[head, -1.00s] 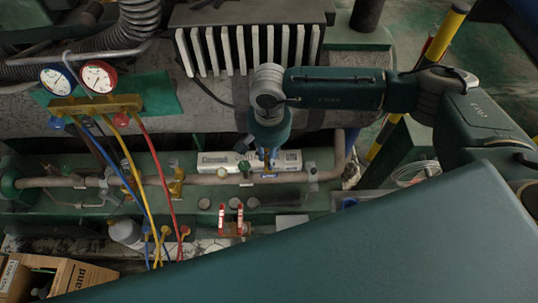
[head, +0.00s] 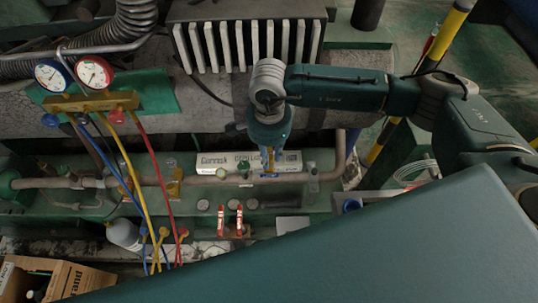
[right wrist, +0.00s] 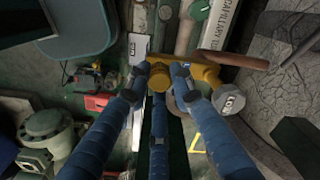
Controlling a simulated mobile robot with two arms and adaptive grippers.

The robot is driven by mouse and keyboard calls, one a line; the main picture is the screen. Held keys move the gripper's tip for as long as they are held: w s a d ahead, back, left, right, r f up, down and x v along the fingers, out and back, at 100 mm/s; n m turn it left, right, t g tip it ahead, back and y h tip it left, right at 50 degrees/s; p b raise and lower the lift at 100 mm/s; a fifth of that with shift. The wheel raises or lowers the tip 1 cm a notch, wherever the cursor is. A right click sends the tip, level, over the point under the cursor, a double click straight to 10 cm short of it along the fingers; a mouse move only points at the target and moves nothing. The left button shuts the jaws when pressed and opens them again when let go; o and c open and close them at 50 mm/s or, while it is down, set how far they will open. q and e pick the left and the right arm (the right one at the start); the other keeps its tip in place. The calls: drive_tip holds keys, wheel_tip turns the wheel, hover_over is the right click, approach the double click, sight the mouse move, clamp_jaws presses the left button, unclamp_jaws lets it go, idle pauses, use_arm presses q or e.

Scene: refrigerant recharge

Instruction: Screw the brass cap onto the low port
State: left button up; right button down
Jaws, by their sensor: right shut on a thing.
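My right gripper (head: 269,172) points down over the pipe in the head view. In the right wrist view its three blue fingers (right wrist: 160,80) close around the round brass cap (right wrist: 159,77), which shows between the fingertips. A brass fitting (right wrist: 203,73) lies just beside the cap, on the pipe; whether cap and fitting touch, and how the threads sit, cannot be told. In the head view the fingers hide the cap. My left gripper is not in view.
A pipe (head: 210,180) runs along the green base, with a brass valve (head: 174,182) on it. A long white box (head: 225,160) lies behind it. Gauges (head: 94,73) with coloured hoses hang left. A cardboard box (head: 75,279) is lower left.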

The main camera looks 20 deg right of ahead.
drive_tip(key=shift+s+f, duration=0.15)
drive_tip(key=shift+f, duration=0.1)
drive_tip(key=shift+m, duration=0.7)
drive_tip(key=c, duration=1.4)
unclamp_jaws()
drive_tip(key=shift+c, duration=0.2)
drive_tip(key=shift+r, duration=0.1)
drive_tip(key=shift+r, duration=0.15)
drive_tip(key=shift+w+r, duration=0.2)
drive_tip(key=shift+r, duration=0.2)
wheel_tip(320, 180, up, 11)
drive_tip(key=shift+s+f, duration=0.1)
